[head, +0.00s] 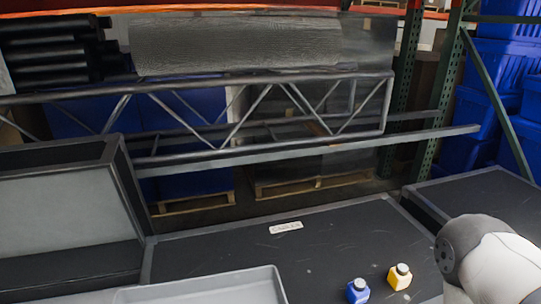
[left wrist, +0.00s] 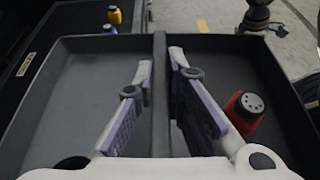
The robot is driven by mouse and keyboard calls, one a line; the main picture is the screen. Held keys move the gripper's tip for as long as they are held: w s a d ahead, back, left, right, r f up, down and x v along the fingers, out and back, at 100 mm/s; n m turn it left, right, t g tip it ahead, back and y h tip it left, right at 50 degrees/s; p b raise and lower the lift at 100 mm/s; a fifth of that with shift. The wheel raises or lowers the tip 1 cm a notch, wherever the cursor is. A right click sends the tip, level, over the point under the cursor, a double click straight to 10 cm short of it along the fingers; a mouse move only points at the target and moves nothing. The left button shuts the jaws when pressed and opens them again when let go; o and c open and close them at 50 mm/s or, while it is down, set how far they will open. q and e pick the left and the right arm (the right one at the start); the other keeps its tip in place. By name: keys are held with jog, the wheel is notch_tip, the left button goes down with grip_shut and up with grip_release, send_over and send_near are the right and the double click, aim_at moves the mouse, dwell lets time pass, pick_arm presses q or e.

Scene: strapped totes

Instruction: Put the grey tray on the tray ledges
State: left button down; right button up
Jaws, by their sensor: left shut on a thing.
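The grey tray (head: 205,290) shows only as a far corner at the bottom edge of the head view. In the left wrist view the tray (left wrist: 75,42) has two halves split by a raised bar (left wrist: 160,50). My left gripper (left wrist: 161,68) has one finger on each side of this bar and is shut on it. A red bottle (left wrist: 243,106) with a grey top is in the right half; the left half looks empty. My left gripper is outside the head view. My right gripper is not seen. I cannot make out the tray ledges for sure.
A blue bottle (head: 357,291) and a yellow bottle (head: 399,277) stand on a dark, metal-edged surface (head: 320,240) with a small white label (head: 286,227). A framed grey panel (head: 62,212) rises at left. A metal truss (head: 215,115) spans the back.

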pick_arm(q)
jog(key=w+a+r+n+t+y+p, duration=0.1)
jog(key=w+a+n+t, duration=0.3)
jog(key=w+a, duration=0.4)
jog(key=shift+w+a+r+n+t+y, duration=0.2)
jog(key=shift+w+r+n+t+y, duration=0.1)
jog(key=shift+w+r+t+y, duration=0.35)
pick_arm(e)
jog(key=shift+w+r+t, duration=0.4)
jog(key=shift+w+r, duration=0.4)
pick_arm(q)
jog(key=shift+s+d+r+g+h, duration=0.1)
jog(key=shift+s+r+g+h, duration=0.05)
jog(key=shift+g+h, duration=0.1)
